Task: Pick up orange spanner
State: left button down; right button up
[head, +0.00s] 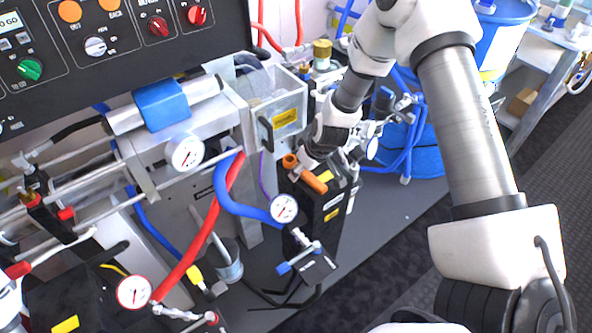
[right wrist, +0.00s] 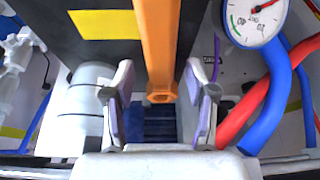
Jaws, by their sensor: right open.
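The orange spanner (head: 314,182) lies at the top of a black box (head: 327,206) in the head view, partly hidden by my right gripper (head: 311,167). In the right wrist view the spanner (right wrist: 158,40) runs from the top edge down between the two open fingers of my right gripper (right wrist: 160,95). Its near end lies between the fingertips, with a gap to the finger on each side. The fingers are apart and hold nothing. My left gripper does not show; only a white part is at the head view's left edge.
A pressure gauge (head: 284,208) with blue and red hoses stands left of the black box. A control panel (head: 110,40) is at upper left. A blue drum (head: 495,45) stands behind my right arm. The grey base plate (head: 385,212) has bare room right of the box.

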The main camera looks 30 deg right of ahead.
jog(key=shift+a+r, duration=0.1)
grip_shut()
jog(key=shift+r, duration=0.25)
notch_tip(320, 180, up, 3)
jog(key=p, duration=0.2)
jog(key=shift+p, duration=0.4)
jog(key=s+d+r+p, duration=0.1)
jog(key=s+p, duration=0.4)
jog(key=s, duration=1.1)
jog(key=shift+d+r, duration=0.2)
jog(key=shift+d, duration=0.4)
jog(key=shift+w, duration=0.1)
